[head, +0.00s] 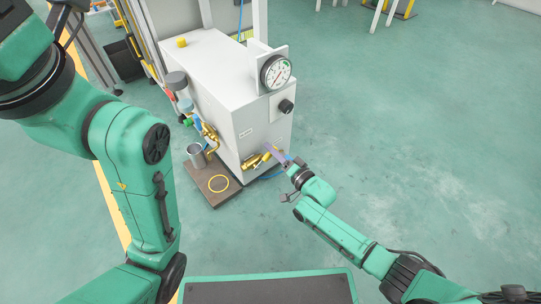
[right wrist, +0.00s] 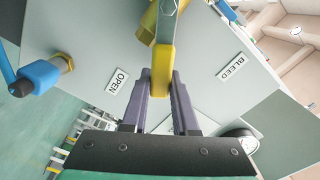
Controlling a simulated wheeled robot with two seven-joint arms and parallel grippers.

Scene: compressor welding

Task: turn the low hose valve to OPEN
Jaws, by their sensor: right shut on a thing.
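The low hose valve sits on the lower front of the pale grey cabinet (head: 205,90), with a brass body (head: 252,161) in the head view. Its yellow handle (right wrist: 161,70) shows close up in the right wrist view, between the OPEN label (right wrist: 118,81) on the left and the BLEED label (right wrist: 236,65) on the right. My right gripper (head: 272,151) is at the valve. Its purple fingers (right wrist: 160,85) are shut on the handle's end, one on each side. The valve's pivot is partly cut off at the top of the wrist view. My left gripper is out of view.
A blue hose end (right wrist: 38,76) with a brass fitting is beside the valve. A gauge (head: 276,71) and black knob (head: 286,106) are higher on the cabinet. The floor to the right is clear.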

